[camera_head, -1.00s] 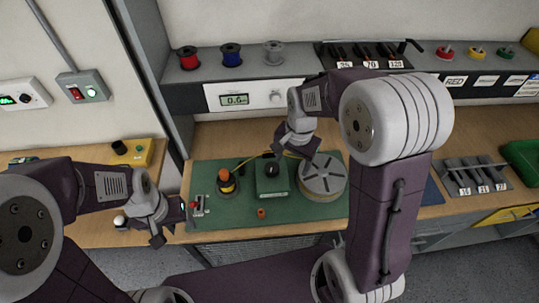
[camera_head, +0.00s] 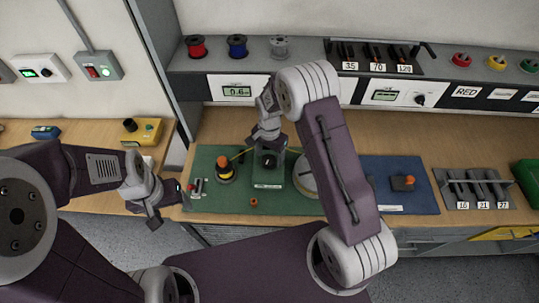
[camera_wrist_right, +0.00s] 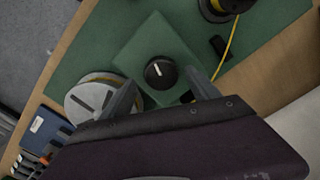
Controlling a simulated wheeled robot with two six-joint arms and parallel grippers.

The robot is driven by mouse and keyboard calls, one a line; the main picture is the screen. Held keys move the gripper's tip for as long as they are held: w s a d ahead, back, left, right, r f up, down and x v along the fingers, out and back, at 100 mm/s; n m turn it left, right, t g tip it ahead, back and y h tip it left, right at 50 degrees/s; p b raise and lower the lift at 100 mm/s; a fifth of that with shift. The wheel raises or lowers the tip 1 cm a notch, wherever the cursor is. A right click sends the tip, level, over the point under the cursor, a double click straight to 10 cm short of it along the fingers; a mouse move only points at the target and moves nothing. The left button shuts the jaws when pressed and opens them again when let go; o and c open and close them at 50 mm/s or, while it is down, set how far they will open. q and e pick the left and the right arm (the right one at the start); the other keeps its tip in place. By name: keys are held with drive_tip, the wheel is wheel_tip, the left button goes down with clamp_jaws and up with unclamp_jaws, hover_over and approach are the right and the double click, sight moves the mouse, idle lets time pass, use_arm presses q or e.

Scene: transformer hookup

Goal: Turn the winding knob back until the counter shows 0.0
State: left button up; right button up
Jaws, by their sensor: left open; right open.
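The black knob (camera_head: 268,160) sits on a green box on the green mat. In the right wrist view this knob (camera_wrist_right: 160,73) has a white pointer line and lies between the spread fingers of my right gripper (camera_wrist_right: 160,80), apart from both. In the head view my right gripper (camera_head: 267,142) hangs just above the box, open; the height gap is unclear. The counter (camera_head: 237,91) on the white panel at the back reads about 0.6. My left gripper (camera_head: 166,204) is open and empty near the left edge of the green mat.
An orange-topped spool (camera_head: 224,170) with yellow wire stands left of the box. A round grey disc (camera_head: 303,177) lies right of it, partly hidden by my right arm. A second display (camera_head: 385,96) is further right. The blue mat (camera_head: 430,190) carries an orange-topped part.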

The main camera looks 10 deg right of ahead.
drive_tip(key=shift+a+f, duration=0.1)
drive_tip(key=shift+f, duration=0.35)
drive_tip(key=shift+a+f, duration=0.25)
drive_tip(key=shift+d, duration=0.15)
drive_tip(key=c, duration=1.4)
use_arm(q)
drive_tip(key=shift+a+r, duration=0.15)
drive_tip(key=shift+a, duration=0.05)
use_arm(e)
drive_tip(key=shift+o, duration=0.2)
